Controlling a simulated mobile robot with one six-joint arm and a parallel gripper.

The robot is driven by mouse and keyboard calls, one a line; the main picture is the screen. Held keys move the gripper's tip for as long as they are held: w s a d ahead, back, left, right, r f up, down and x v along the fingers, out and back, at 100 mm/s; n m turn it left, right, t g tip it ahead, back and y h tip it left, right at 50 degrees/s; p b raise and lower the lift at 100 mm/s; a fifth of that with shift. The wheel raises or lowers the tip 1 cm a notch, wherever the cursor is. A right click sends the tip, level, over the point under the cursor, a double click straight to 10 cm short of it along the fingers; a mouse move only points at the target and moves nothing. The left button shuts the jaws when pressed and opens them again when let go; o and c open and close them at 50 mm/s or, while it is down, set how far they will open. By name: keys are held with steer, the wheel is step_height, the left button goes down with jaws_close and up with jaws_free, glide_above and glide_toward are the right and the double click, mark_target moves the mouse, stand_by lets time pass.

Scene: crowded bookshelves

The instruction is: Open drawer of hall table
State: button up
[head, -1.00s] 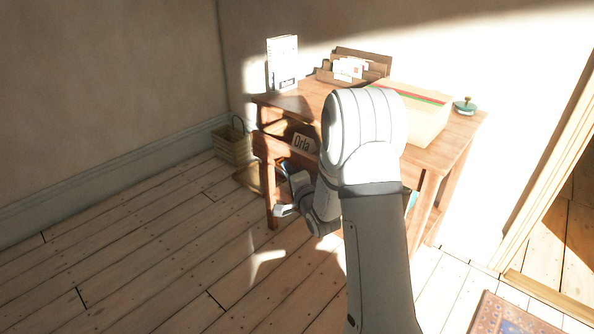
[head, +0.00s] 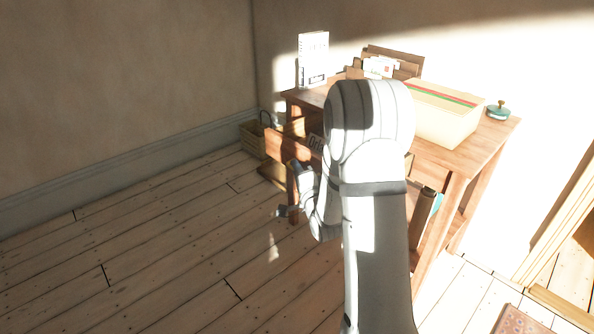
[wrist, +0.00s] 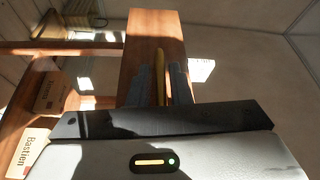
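The wooden hall table (head: 470,160) stands against the wall at the right of the head view. Its drawer front (head: 285,147) juts out past the tabletop's left end, so the drawer is partly open. In the wrist view, the drawer front (wrist: 152,32) stands straight ahead with a slim brass handle (wrist: 160,78) on it. My gripper's fingers (wrist: 160,72) lie on both sides of the handle, closed about it. My gripper (head: 287,208) is partly hidden by my arm in the head view, which also covers much of the table front.
On the tabletop are a cream box (head: 435,118), a letter rack (head: 395,60), a white booklet (head: 313,60) and a green dish (head: 498,110). A basket (head: 252,137) stands on the floor behind the drawer. The floor (head: 130,260) at left is clear.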

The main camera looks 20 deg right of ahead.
steer(key=shift+o, duration=1.2)
steer(key=s+p, duration=0.1)
steer(key=s, duration=0.6)
steer(key=shift+s+d+f, duration=0.15)
steer(key=shift+s+f, duration=0.1)
steer(key=shift+s, duration=0.1)
